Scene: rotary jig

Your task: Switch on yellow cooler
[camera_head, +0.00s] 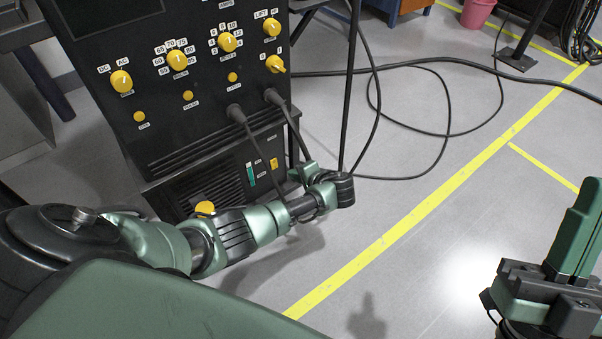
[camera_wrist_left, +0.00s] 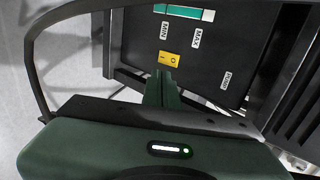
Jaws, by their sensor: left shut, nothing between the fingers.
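The yellow cooler switch (camera_head: 274,163) is a small rocker low on the black front of the machine. In the left wrist view the yellow switch (camera_wrist_left: 168,59) shows O and I marks, beside a green level gauge marked MIN and MAX. My left gripper (camera_head: 302,172) is in front of this lower panel, at the end of the outstretched left arm. In the left wrist view its green fingers (camera_wrist_left: 163,78) are together and empty, with the tips just below the switch; I cannot tell whether they touch it. My right gripper (camera_head: 578,235) points upward at the right edge, partly cut off.
Yellow knobs (camera_head: 177,60) and buttons cover the panel above. Two black cables (camera_head: 246,137) come out of the panel and hang close to my left gripper. More cable (camera_head: 440,135) lies on the grey floor. Open floor with yellow lines (camera_head: 400,229) is to the right.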

